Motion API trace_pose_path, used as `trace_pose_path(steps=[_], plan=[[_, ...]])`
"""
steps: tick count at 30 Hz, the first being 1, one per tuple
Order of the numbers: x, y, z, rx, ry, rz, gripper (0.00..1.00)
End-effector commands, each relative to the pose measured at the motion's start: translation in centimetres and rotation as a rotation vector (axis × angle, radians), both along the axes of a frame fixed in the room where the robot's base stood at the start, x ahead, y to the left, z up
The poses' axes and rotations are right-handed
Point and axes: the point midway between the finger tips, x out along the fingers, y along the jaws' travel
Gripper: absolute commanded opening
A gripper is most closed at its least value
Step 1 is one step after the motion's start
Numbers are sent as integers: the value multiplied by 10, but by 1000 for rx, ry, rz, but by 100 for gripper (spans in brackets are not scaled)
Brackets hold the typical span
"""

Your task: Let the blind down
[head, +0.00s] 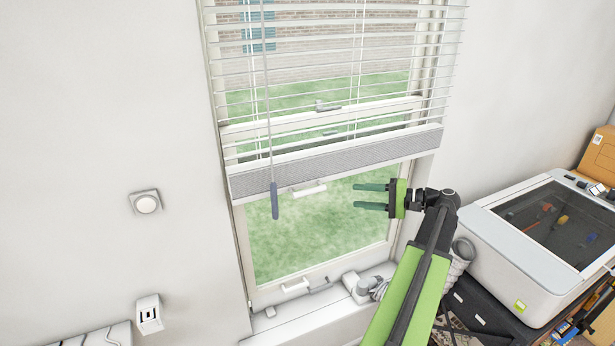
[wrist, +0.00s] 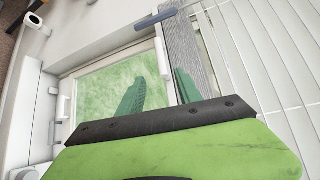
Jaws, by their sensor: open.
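The white slatted blind (head: 330,85) hangs partway down the window, its thick grey bottom rail (head: 340,160) at about mid-window. A thin wand with a blue-grey handle (head: 274,201) hangs in front of the blind's left part, its end just below the rail. My gripper (head: 371,196) is open and empty, below the rail and right of the handle, fingers pointing left. In the wrist view my gripper's green fingers (wrist: 158,90) show with the rail (wrist: 188,55) beside them, the handle (wrist: 155,19) beyond, and the slats (wrist: 265,60) at right.
A white machine with a dark glass lid (head: 545,240) stands on a dark stand at right, near my arm. A round wall knob (head: 147,203) and a small white box (head: 149,314) are on the left wall. The window sill holds a grey device (head: 365,287). Space around the handle looks clear.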

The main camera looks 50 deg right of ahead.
Motion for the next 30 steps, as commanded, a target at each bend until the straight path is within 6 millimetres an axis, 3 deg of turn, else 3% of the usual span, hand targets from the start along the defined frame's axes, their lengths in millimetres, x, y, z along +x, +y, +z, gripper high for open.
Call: trace_pose_path(steps=[4, 8, 24, 30], plan=[[-3, -2, 2, 3, -10, -6, 41], [8, 3, -1, 2, -8, -4, 41], [124, 54, -19, 3, -7, -4, 41], [149, 64, -22, 1, -7, -6, 41]])
